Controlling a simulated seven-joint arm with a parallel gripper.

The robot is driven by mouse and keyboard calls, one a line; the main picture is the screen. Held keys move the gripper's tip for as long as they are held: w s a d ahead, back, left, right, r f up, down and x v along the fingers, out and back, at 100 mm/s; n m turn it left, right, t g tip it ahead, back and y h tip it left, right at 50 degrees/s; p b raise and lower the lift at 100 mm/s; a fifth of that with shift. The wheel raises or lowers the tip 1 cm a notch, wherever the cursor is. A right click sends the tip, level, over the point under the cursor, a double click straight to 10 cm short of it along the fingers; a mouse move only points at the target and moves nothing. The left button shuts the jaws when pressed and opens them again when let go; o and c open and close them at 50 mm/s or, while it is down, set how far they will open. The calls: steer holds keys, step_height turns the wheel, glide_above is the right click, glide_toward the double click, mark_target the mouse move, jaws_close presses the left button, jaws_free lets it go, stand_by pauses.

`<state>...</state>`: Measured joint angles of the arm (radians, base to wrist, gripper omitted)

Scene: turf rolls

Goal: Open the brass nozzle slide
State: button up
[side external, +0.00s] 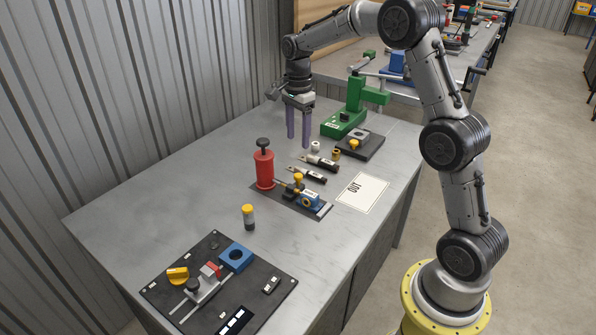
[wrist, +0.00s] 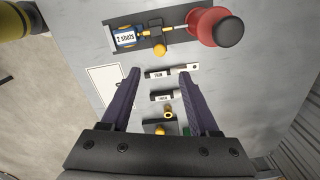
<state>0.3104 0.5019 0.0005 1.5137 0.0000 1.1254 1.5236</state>
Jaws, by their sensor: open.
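A black plate (side external: 313,207) carries a red cylinder (side external: 264,170) with a black knob, a blue block (side external: 310,198) and yellow-brass knobs (side external: 298,178). In the wrist view the block's label (wrist: 125,38) reads "2 shots", a thin rod (wrist: 178,29) runs towards the red cylinder, and a brass knob (wrist: 159,50) sits beside the rod. A dark block (side external: 360,145) near the green press bears another brass knob (side external: 354,143). I cannot tell which brass part is the nozzle slide, or its position. My gripper (side external: 298,142) is open and empty, fingers pointing down above the table, behind the red cylinder.
Two dark labelled strips (side external: 321,161) and small brass and white rings (side external: 336,154) lie near the plate. A green press (side external: 345,122) stands behind. An "OUT" card (side external: 361,192) lies right, a yellow-capped bottle (side external: 248,217) in front, a fixture board (side external: 277,272) nearer. Table left is clear.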

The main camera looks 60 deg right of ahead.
mark_target(298, 175)
step_height(298, 175, down, 12)
stand_by(0.4)
jaws_close()
stand_by(1.4)
